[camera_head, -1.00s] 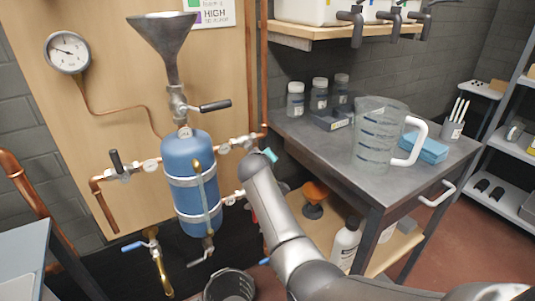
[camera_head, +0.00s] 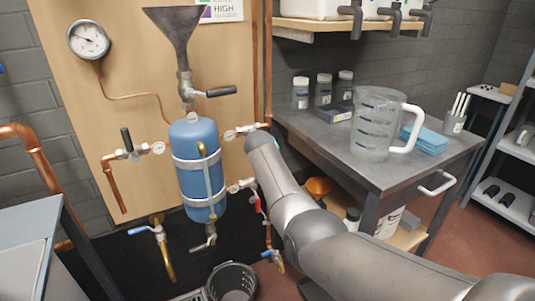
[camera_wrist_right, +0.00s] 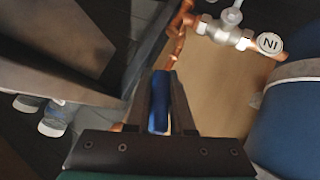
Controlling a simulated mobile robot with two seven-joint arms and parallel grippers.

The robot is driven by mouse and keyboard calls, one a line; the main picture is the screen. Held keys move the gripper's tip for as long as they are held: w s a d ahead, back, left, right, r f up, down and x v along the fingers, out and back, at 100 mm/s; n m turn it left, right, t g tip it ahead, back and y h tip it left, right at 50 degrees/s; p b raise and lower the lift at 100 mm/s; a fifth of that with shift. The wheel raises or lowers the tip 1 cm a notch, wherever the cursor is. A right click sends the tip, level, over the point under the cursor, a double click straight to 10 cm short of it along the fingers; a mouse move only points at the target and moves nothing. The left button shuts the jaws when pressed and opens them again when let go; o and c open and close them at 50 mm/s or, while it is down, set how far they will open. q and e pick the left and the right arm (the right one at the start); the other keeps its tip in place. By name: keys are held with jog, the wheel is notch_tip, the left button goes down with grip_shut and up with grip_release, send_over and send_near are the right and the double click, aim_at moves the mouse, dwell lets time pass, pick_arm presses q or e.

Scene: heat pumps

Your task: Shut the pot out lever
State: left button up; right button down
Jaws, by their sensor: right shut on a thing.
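The blue pot (camera_head: 198,150) is strapped to the wooden board, with valves and copper pipes on both sides. My right arm reaches in from the lower right to the pot's right side, and hides its gripper in the head view. In the right wrist view, my right gripper (camera_wrist_right: 161,100) is shut on a blue lever handle (camera_wrist_right: 159,101). A valve with an "IN" tag (camera_wrist_right: 269,42) is beyond, and the blue pot (camera_wrist_right: 295,125) is at the right. In the head view, a red lever (camera_head: 257,205) shows right of the pot. I cannot tell which lever is the pot out one.
The bench (camera_head: 410,165) at the right bears a measuring jug (camera_head: 372,125) and a blue cloth (camera_head: 426,143). A bin (camera_head: 231,282) stands below the pot. A black-handled lever (camera_head: 221,92) is below the funnel (camera_head: 176,35). Another blue lever (camera_head: 138,231) is at the lower left.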

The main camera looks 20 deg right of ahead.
pick_arm(q)
jog(key=s+a+f+p, duration=0.2)
jog(key=s+f+p, duration=0.2)
jog(key=f, duration=0.4)
jog(key=shift+s+a+g, duration=0.2)
jog(key=shift+a+g, duration=0.05)
jog(key=shift+g, duration=0.15)
pick_arm(e)
jog(key=shift+s+a+f+m+g+y, duration=0.2)
jog(key=shift+a+m+y, duration=0.35)
jog(key=shift+a+y, duration=0.4)
jog(key=shift+w+a+f+m+g+y, duration=0.1)
jog(key=shift+a+f+m+y, duration=0.15)
jog(key=shift+a+m+y, duration=0.5)
pick_arm(q)
jog(key=shift+s+f, duration=0.1)
jog(key=shift+f, duration=0.05)
pick_arm(e)
jog(key=shift+a+y, duration=0.1)
jog(key=shift+y, duration=0.2)
jog(key=c, duration=0.8)
grip_release()
